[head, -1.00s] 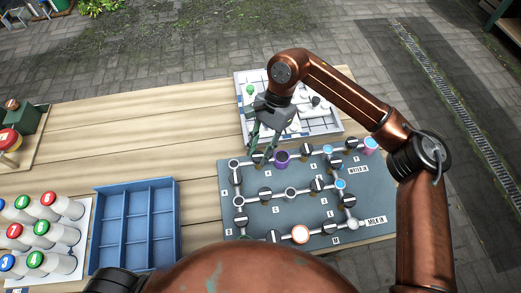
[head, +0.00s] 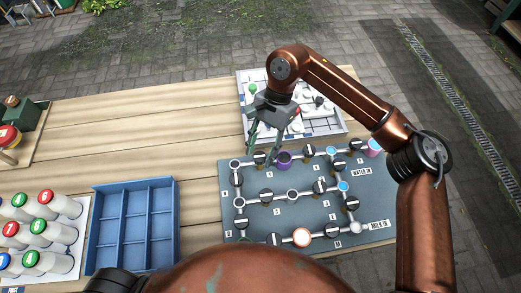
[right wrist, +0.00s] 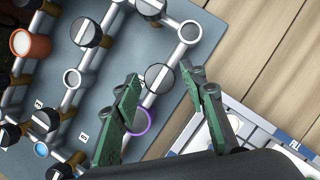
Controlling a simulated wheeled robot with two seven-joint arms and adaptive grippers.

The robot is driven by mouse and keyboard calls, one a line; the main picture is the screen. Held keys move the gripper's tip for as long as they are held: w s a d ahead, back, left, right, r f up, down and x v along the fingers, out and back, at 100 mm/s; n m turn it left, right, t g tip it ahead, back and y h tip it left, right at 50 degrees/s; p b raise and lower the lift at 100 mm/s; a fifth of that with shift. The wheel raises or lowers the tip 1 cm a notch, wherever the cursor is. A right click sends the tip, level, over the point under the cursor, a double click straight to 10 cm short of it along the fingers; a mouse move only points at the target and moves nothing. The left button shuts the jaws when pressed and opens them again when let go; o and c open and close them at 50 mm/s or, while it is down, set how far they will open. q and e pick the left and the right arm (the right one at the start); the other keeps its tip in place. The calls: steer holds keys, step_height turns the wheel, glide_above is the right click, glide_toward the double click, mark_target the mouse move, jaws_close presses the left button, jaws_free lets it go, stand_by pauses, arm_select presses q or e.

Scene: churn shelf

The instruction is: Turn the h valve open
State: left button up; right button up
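The grey valve board (head: 300,215) lies on the table, with black knobs on light pipes. My right gripper (head: 262,148) is over its upper left part. In the right wrist view, my right gripper (right wrist: 160,75) is open, its green fingers apart. A round black knob with a pale stripe (right wrist: 159,77) shows between and beyond the fingertips. I cannot tell whether they touch it. In the head view this knob (head: 260,157) is by the purple ring (head: 284,160). The letter labels are too small to tell which valve is h. My left gripper is not visible.
A white panel with small parts (head: 340,128) lies behind the board. A blue compartment tray (head: 133,225) is left of it, and several capped bottles (head: 45,230) stand farther left. An orange-rimmed cup (head: 301,237) is at the board's front. Bare table lies behind the tray.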

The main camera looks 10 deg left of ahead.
steer(key=shift+o, duration=0.3)
steer(key=v, duration=1.2)
